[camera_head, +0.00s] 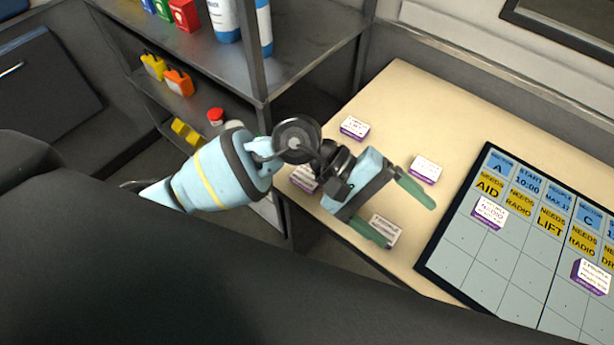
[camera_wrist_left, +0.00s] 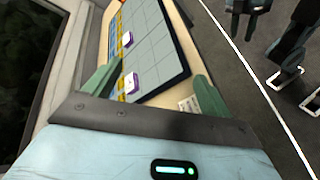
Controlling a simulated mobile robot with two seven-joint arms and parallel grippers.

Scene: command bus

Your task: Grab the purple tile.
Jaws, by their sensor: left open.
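Several tiles with white printed tops and purple sides show in the head view. On the tan table are a tile at the back (camera_head: 354,128), a tile near the upper finger (camera_head: 425,168) and a tile partly hidden behind my wrist (camera_head: 304,179). Two purple-sided tiles sit on the board, a left one (camera_head: 489,212) and a right one (camera_head: 592,276). My left gripper (camera_head: 411,224) is open and empty above the table.
The dark-edged board (camera_head: 465,245) with blue and yellow header cells lies right of the gripper. A metal shelf (camera_head: 300,50) with bottles and small coloured containers stands at the back left. Bare table (camera_head: 400,95) lies behind the tiles. A wall borders the table's back.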

